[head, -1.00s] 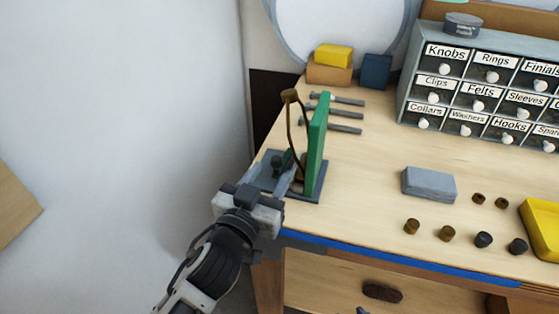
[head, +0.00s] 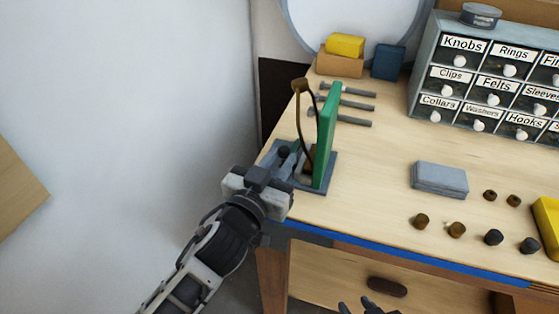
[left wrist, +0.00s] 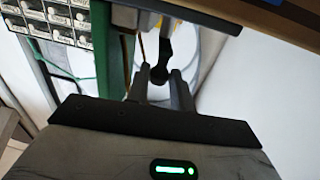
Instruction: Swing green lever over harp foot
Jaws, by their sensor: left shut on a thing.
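A tall green upright panel (head: 328,135) stands on a grey base plate (head: 327,185) at the table's left front corner. The brown curved harp (head: 301,90) stands just left of the panel, and its foot is largely hidden. My left gripper (head: 286,160) reaches over the base from the front left. In the left wrist view its fingers close around a dark rounded knob (left wrist: 160,75) with a dark stem. The lever's link to this knob is mostly hidden by the gripper. My right gripper (head: 368,306) shows only its dark tips at the bottom edge.
Several grey rods (head: 350,106) lie right of the panel. A grey block (head: 439,179) and several small brown and black knobs lie further right, near a yellow tray (head: 548,225). A labelled drawer cabinet (head: 490,85) stands behind.

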